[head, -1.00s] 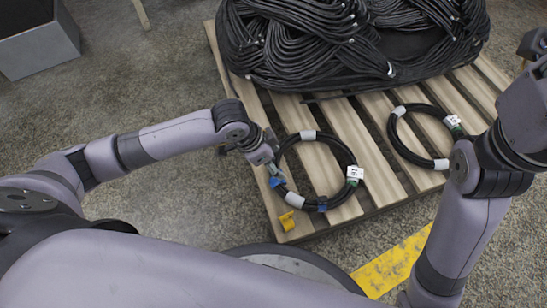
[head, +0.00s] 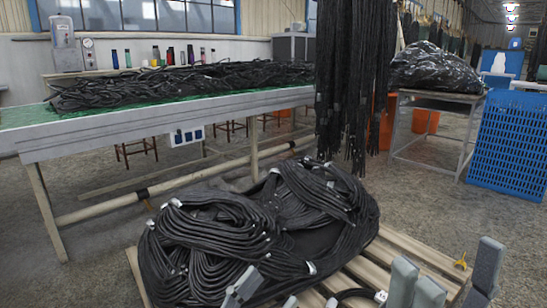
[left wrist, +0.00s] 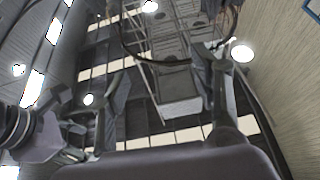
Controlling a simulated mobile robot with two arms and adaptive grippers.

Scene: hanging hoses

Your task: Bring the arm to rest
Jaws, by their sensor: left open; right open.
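My left gripper (head: 265,294) shows only as grey fingertips at the bottom edge of the head view, in front of the black hose pile. In the left wrist view its two fingers (left wrist: 160,105) are spread apart with nothing clamped between them, pointing toward the ceiling. A thin dark curved line crosses beyond the fingertips there; I cannot tell whether it touches them. My right gripper (head: 445,280) stands at the lower right of the head view with its grey fingers apart and empty. The arms behind both grippers are out of frame.
The large black hose pile (head: 290,225) lies on a wooden pallet (head: 405,262). Behind are a long table (head: 150,125) with hoses, hanging hoses (head: 352,80) and a blue crate (head: 510,145).

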